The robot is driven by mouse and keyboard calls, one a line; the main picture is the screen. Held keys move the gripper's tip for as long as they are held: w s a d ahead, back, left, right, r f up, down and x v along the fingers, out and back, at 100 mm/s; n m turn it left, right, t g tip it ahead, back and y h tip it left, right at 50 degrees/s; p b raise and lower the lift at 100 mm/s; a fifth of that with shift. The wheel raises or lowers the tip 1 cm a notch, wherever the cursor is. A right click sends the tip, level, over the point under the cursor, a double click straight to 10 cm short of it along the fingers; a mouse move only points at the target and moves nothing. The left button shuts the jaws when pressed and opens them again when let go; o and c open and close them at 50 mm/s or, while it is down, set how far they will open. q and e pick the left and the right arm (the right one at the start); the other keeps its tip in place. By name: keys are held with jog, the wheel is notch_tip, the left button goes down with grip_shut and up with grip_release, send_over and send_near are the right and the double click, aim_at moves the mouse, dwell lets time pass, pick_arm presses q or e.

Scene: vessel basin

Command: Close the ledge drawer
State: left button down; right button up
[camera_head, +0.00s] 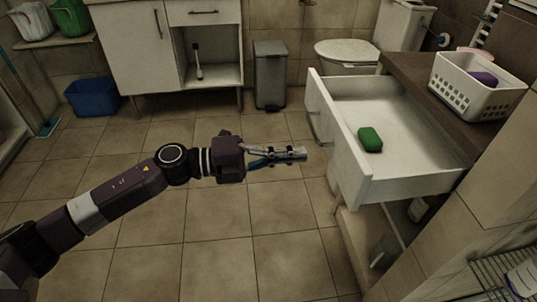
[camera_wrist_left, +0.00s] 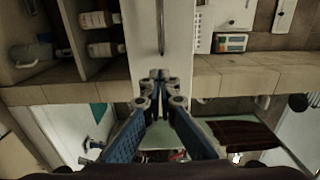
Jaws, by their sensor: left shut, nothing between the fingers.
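The ledge drawer (camera_head: 361,178) is white and pulled well out from under the brown ledge (camera_head: 412,78) at the right of the head view. A green block (camera_head: 370,139) lies inside it. A handle (camera_head: 314,124) is on its front panel. My left gripper (camera_head: 303,153) is shut and empty, pointing at the front panel with a small apparent gap. In the left wrist view, the shut fingertips (camera_wrist_left: 160,77) are in front of a white panel (camera_wrist_left: 146,38) with a long dark handle (camera_wrist_left: 161,28). I cannot tell whether they touch it. My right gripper is not in view.
A white basket (camera_head: 468,98) with a purple item stands on the ledge. Behind are a toilet (camera_head: 347,52), a grey bin (camera_head: 270,75), a white cabinet (camera_head: 130,45) and a blue tub (camera_head: 91,97). The tiled floor in front of the drawer is clear.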

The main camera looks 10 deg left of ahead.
aim_at(336, 151)
pick_arm(q)
jog(key=x, duration=0.5)
jog(key=shift+w+d, duration=0.3)
jog(key=shift+d, duration=0.35)
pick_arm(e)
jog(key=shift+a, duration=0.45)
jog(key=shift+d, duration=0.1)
